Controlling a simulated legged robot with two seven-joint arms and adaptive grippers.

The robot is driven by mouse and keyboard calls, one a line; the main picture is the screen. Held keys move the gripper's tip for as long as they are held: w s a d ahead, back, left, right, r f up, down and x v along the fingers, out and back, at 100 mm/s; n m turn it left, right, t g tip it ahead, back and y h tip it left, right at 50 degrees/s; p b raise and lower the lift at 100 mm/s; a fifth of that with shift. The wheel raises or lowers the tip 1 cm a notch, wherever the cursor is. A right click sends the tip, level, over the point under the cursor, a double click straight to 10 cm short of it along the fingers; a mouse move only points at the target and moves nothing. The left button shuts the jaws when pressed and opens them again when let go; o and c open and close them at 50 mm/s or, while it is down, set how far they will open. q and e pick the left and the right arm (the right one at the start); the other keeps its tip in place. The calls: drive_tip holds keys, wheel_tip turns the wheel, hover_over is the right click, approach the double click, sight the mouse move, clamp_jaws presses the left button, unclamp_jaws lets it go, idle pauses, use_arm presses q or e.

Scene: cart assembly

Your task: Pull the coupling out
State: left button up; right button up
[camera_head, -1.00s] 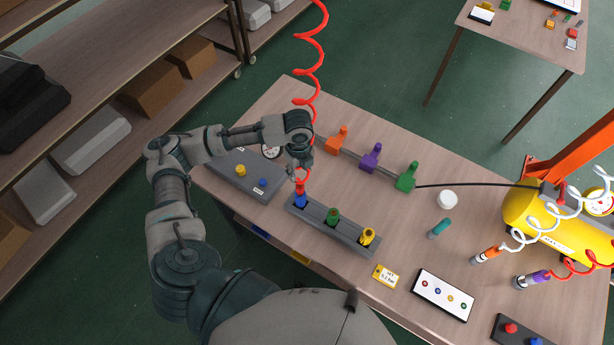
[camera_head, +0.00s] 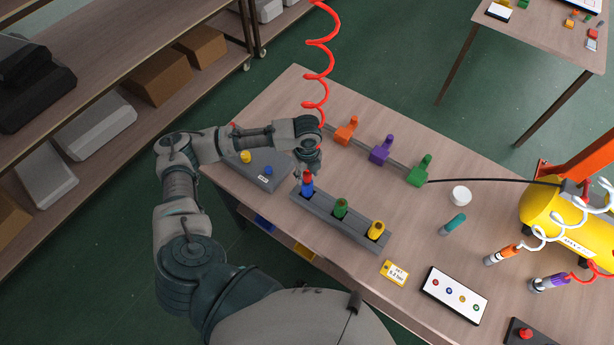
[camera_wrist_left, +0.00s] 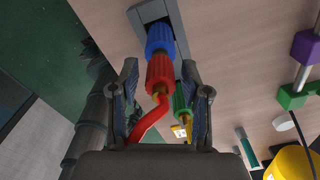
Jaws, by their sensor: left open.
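A red coupling (camera_wrist_left: 160,73) with a red hose is seated against a blue fitting (camera_wrist_left: 159,38) at the left end of a grey block (camera_head: 345,221). In the head view the blue fitting (camera_head: 307,188) and the red coupling (camera_head: 309,176) stand just below my left gripper (camera_head: 309,164). In the left wrist view my left gripper (camera_wrist_left: 160,78) is open, with one finger on each side of the red coupling and gaps between. Green (camera_head: 340,207) and yellow (camera_head: 376,230) fittings stand in the same block. My right gripper is not in view.
Orange (camera_head: 346,131), purple (camera_head: 381,151) and green (camera_head: 419,171) holders stand on a rail behind the block. A red coiled hose (camera_head: 319,62) hangs from above. A yellow tank (camera_head: 562,222) and hosed couplings are at the right. A grey box (camera_head: 262,171) lies left of the block.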

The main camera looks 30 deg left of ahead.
sight(308, 172)
use_arm(q)
drive_tip(key=shift+w+d, duration=0.1)
clamp_jaws()
drive_tip(key=shift+r, duration=0.1)
drive_tip(key=shift+r+p, duration=0.2)
drive_tip(key=shift+p, duration=0.25)
drive_tip(key=shift+r, duration=0.2)
wheel_tip(308, 172, up, 5)
drive_tip(key=p, duration=0.6)
drive_tip(key=shift+f, duration=0.15)
drive_tip(key=shift+f, duration=0.1)
